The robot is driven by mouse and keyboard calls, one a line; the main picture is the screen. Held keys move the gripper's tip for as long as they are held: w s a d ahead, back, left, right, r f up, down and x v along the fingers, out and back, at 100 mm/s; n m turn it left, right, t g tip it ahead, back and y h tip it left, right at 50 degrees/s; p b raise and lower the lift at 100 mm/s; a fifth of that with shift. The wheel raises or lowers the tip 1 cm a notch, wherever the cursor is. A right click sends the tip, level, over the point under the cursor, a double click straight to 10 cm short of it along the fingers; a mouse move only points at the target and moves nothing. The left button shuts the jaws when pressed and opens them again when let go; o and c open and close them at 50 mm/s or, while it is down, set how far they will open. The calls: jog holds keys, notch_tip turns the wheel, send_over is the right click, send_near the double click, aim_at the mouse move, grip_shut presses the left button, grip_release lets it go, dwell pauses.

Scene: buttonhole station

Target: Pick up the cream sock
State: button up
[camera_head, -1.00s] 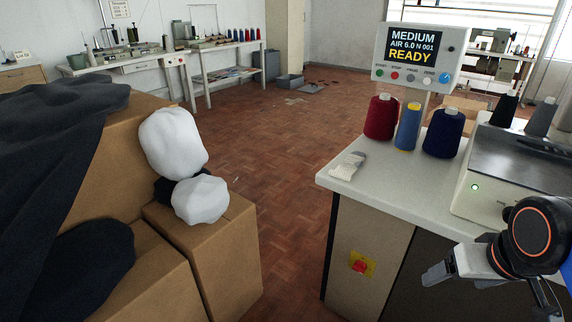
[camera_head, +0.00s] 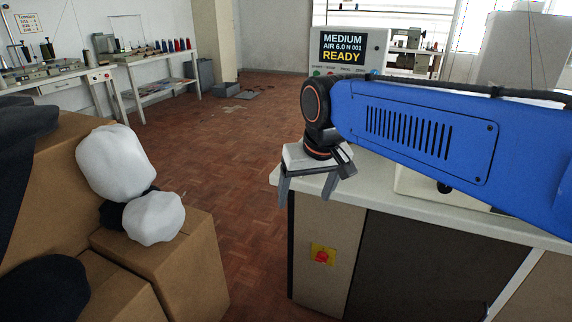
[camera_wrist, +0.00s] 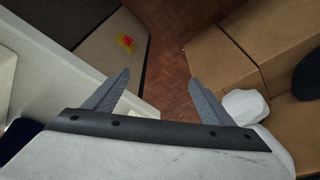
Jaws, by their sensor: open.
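The cream sock does not show in either view now. In the head view, my blue arm and gripper cover the part of the white tabletop (camera_head: 283,178) around its near left corner, where the sock lay earlier. My gripper (camera_head: 305,198) is open and empty, with its fingers pointing down at that corner.
A red button on a yellow plate (camera_head: 322,255) is on the cabinet front. A display panel reading READY (camera_head: 346,48) stands behind my gripper. Cardboard boxes (camera_head: 160,255) with white bundles (camera_head: 115,162) stand at left. The floor (camera_head: 235,160) between is clear.

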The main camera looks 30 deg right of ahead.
jog(key=w+d+r+m+g, duration=0.15)
jog(key=w+d+r, duration=0.25)
jog(key=w, duration=0.4)
jog(key=w+d+r+m+g, duration=0.1)
jog(key=w+d+r+m, duration=0.3)
jog(key=w, duration=0.5)
jog(key=w+d+r+m+g, duration=0.1)
jog(key=w+d+r+m, duration=0.1)
jog(key=w+d+r, duration=0.45)
jog(key=f, duration=0.4)
jog(key=w+a+f, duration=0.1)
jog(key=f, duration=0.8)
jog(key=shift+w+a+f, duration=0.25)
jog(key=shift+a+f, duration=0.05)
jog(key=shift+f, duration=0.05)
jog(key=shift+s+d+f, duration=0.1)
jog(key=shift+d+f, duration=0.1)
jog(key=shift+f, duration=1.15)
jog(key=shift+s+d+f, duration=0.1)
jog(key=shift+d+f, duration=0.05)
jog(key=shift+f, duration=1.2)
jog(key=shift+c, duration=0.7)
jog(key=c, duration=1)
